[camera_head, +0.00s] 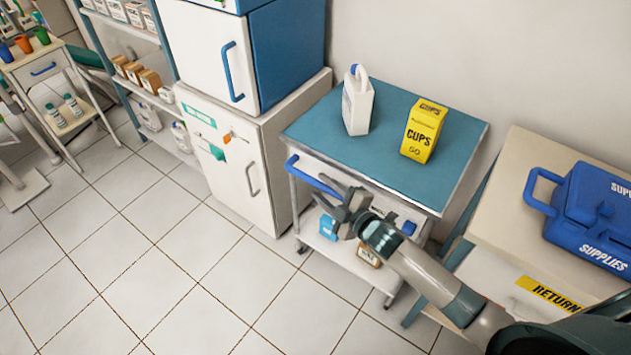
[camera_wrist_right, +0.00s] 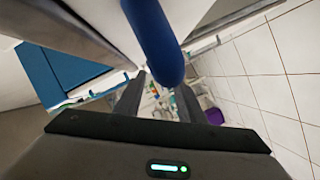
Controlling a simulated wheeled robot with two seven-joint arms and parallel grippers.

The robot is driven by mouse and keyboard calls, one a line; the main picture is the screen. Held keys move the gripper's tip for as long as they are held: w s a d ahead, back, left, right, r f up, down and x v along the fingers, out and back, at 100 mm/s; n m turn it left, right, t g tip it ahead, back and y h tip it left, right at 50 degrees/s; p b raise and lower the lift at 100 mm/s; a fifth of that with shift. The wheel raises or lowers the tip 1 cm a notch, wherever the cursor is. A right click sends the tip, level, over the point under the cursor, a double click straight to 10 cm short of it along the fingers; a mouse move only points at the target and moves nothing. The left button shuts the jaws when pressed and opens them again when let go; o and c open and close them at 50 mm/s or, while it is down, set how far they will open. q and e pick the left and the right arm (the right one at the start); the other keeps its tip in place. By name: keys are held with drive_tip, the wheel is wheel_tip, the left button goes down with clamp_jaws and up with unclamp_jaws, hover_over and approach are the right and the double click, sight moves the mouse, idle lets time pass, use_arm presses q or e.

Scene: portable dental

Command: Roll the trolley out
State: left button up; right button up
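The trolley (camera_head: 385,137) stands against the wall right of centre in the head view, with a teal top, a lower shelf and a blue handle (camera_head: 313,176) at its front left. A white jug (camera_head: 357,103) and a yellow CUPS box (camera_head: 423,133) stand upright on top. My right gripper (camera_head: 337,203) is at the right end of the handle. In the right wrist view the handle (camera_wrist_right: 153,38) looms close ahead of its spread fingers (camera_wrist_right: 158,100); I cannot tell whether they touch it. My left gripper is not in view.
A white cabinet (camera_head: 228,180) with a blue-sided unit above stands close on the trolley's left. A RETURN counter (camera_head: 500,205) with a blue SUPPLIES case (camera_head: 600,215) is at right. The tiled floor (camera_head: 190,270) in front is clear. A small cart (camera_head: 45,70) stands far left.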

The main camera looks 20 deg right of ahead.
drive_tip(key=shift+x, duration=1.95)
clamp_jaws()
